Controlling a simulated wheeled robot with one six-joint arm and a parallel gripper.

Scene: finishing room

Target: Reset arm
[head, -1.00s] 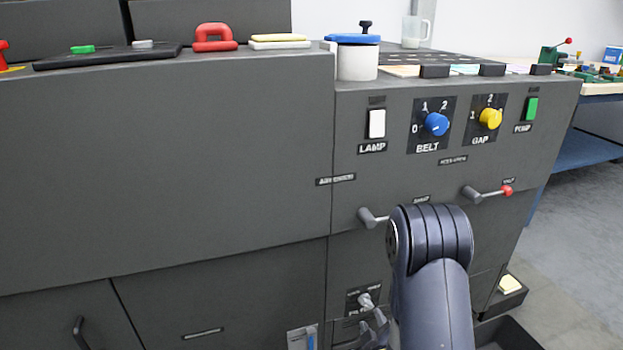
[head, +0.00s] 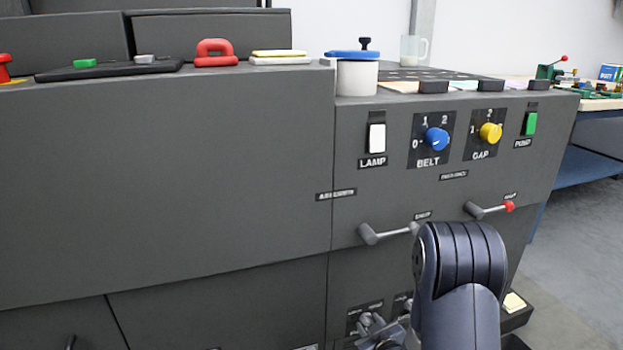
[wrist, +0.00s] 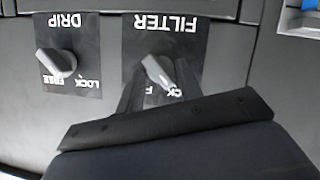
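My arm's dark elbow rises in front of the machine (head: 200,180) in the head view. My gripper (head: 378,340) is low at the bottom edge, partly cut off, by the small knob plates. In the wrist view the labels are upside down. The grey FILTER knob (wrist: 160,72) is just beyond the dark gripper body, which hides the lower part of its plate. The DRIP knob (wrist: 57,62) is to its left and clear of the gripper. Both plates carry LOCK and FREE marks.
Two grey lever handles stick out of the front panel, one (head: 385,234) close to my elbow and a red-tipped one (head: 488,210). Above are the LAMP switch (head: 377,138), blue BELT knob (head: 436,139), yellow GAP knob (head: 490,133) and green switch (head: 531,123). Floor is open at right.

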